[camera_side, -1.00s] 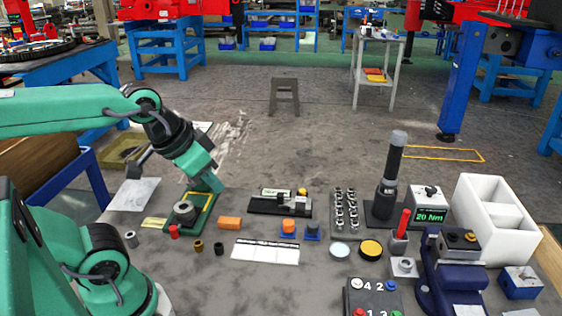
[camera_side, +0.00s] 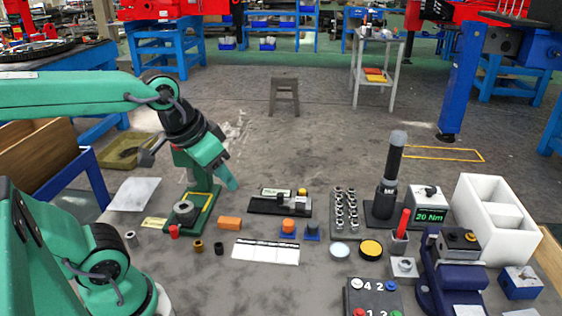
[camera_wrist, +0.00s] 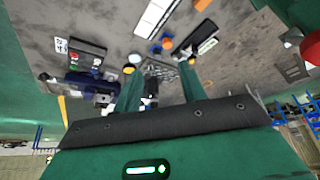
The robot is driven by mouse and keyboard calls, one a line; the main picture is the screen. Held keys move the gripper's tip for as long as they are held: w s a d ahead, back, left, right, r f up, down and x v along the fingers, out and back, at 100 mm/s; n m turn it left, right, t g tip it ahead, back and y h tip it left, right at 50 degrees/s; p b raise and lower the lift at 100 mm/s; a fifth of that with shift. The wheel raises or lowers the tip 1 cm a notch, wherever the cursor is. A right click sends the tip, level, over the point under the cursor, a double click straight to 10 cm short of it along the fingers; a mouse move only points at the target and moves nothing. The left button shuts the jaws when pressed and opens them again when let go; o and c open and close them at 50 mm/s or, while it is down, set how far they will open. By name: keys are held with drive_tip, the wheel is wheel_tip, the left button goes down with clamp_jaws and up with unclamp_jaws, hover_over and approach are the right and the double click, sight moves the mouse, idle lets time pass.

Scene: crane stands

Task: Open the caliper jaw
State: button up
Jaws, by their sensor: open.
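The caliper (camera_side: 268,207) lies flat on the table in the middle of the side view. It has a dark bar, a pale display strip and a small yellow-topped dark part (camera_side: 302,193) at its right end. The wrist view shows the caliper (camera_wrist: 195,34) beyond the right finger, with its display facing up. My gripper (camera_side: 233,186) is above the table, left of the caliper and apart from it. In the wrist view my gripper (camera_wrist: 158,76) has its two green fingers spread, with nothing held between them. The jaw gap is too small to make out.
A green stand with a grey ring (camera_side: 185,212) is left of the caliper. An orange block (camera_side: 229,223), a white strip (camera_side: 265,250) and orange and blue knobs (camera_side: 289,228) lie in front. A socket rack (camera_side: 345,212) and a tall black tool (camera_side: 391,178) stand right.

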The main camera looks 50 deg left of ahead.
drive_tip(key=w+a+g, duration=0.2)
drive_tip(key=w, duration=0.5)
drive_tip(key=n+g, duration=0.2)
drive_tip(key=g, duration=0.1)
hover_over(280, 195)
wheel_tip(280, 195, down, 14)
drive_tip(key=shift+w+a+f, duration=0.1)
drive_tip(key=shift+f, duration=3.85)
clamp_jaws()
